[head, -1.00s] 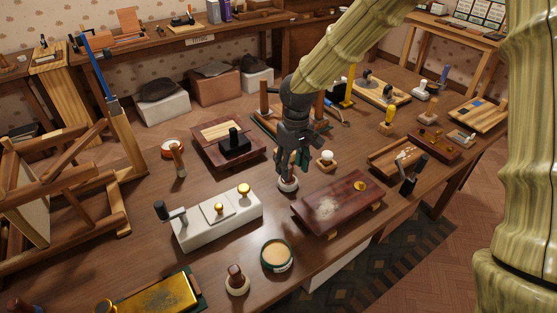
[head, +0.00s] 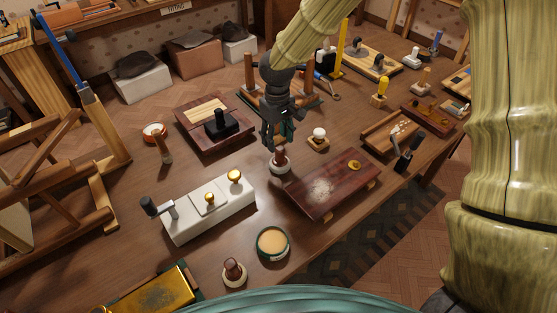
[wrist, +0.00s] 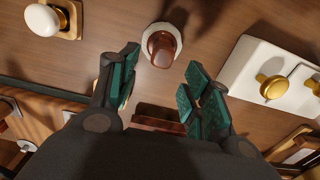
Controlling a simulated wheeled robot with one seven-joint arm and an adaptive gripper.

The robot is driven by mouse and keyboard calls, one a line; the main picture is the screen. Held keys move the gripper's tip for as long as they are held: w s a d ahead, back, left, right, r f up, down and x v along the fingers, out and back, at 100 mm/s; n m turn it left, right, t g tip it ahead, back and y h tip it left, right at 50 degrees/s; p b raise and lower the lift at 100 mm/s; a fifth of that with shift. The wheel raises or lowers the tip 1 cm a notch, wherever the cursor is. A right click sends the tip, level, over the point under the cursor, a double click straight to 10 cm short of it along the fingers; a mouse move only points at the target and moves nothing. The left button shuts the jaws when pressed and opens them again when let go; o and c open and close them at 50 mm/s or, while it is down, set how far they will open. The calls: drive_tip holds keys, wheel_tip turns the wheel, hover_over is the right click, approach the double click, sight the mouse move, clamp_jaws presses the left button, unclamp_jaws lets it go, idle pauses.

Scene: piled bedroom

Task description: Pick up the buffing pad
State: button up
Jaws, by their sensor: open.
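A buffing pad with a brown knob handle on a round white base stands upright on the workbench, just below my gripper in the head view (head: 280,164). It also shows in the wrist view (wrist: 162,46), beyond the gap between the fingers. My gripper (head: 277,142) points down over this pad, its fingers apart and empty. In the wrist view the green-padded fingertips (wrist: 160,78) are spread to either side of the gap. A similar knobbed pad (head: 234,272) stands near the bench's front edge.
A dark red board (head: 325,190) lies close right of the pad. A white box with gold knobs (head: 207,207) is at lower left. A white knob on a wooden block (head: 318,139) stands right. A round green-rimmed tin (head: 272,243) sits in front. Bare bench lies between them.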

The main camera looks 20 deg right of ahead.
sight(280, 148)
drive_tip(key=shift+s+d+f+p, duration=0.15)
drive_tip(key=shift+s+f+p, duration=0.3)
drive_tip(key=shift+s, duration=0.3)
drive_tip(key=shift+w+d+f, duration=0.1)
drive_tip(key=shift+w+f, duration=0.1)
drive_tip(key=shift+f, duration=1)
drive_tip(key=shift+w+f, duration=0.15)
drive_tip(key=shift+f, duration=0.2)
drive_tip(key=shift+s+f, duration=0.15)
drive_tip(key=shift+s, duration=0.1)
clamp_jaws()
